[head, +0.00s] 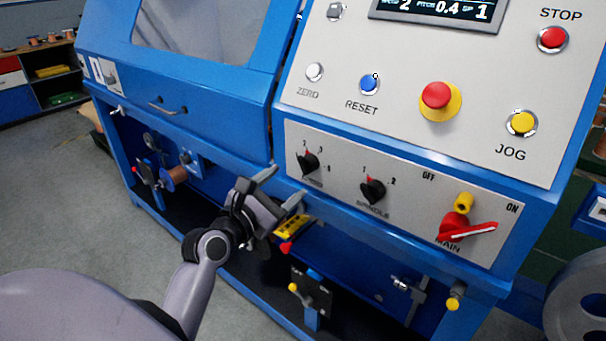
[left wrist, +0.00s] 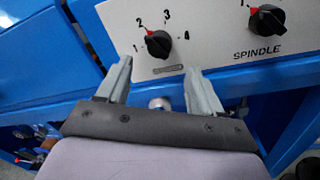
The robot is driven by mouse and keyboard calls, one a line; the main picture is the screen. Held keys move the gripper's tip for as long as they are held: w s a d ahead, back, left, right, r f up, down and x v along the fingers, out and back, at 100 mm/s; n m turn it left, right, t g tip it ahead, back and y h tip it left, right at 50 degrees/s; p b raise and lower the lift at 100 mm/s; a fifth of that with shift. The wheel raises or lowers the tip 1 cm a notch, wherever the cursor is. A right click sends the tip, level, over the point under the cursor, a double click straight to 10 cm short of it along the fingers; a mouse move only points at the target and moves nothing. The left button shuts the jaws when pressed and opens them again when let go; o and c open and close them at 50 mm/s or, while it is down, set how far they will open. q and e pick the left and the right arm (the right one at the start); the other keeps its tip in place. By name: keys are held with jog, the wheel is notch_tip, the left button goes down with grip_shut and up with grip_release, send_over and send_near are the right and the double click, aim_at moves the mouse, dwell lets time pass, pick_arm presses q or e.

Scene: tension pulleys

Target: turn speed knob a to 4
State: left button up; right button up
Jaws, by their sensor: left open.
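The black speed knob (head: 308,163) sits at the left of the lower grey panel, with a scale from 1 to 4. In the left wrist view the knob (left wrist: 158,45) has its red mark toward 2, at the upper left. The label below it is too small to read. My left gripper (head: 286,186) is in front of the panel, below and left of the knob, open and empty. In the left wrist view its fingers (left wrist: 158,69) are spread below the knob, apart from it. My right gripper is not in view.
The spindle knob (head: 373,190) is right of the speed knob, with its mark near 1. Further right is the red main switch (head: 455,228). Above are the reset button (head: 369,84) and a red emergency button (head: 437,95). A yellow-marked part (head: 291,228) is below the gripper.

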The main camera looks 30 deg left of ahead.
aim_at(302, 169)
pick_arm(q)
jog(key=shift+w, duration=3.55)
jog(key=c, duration=1)
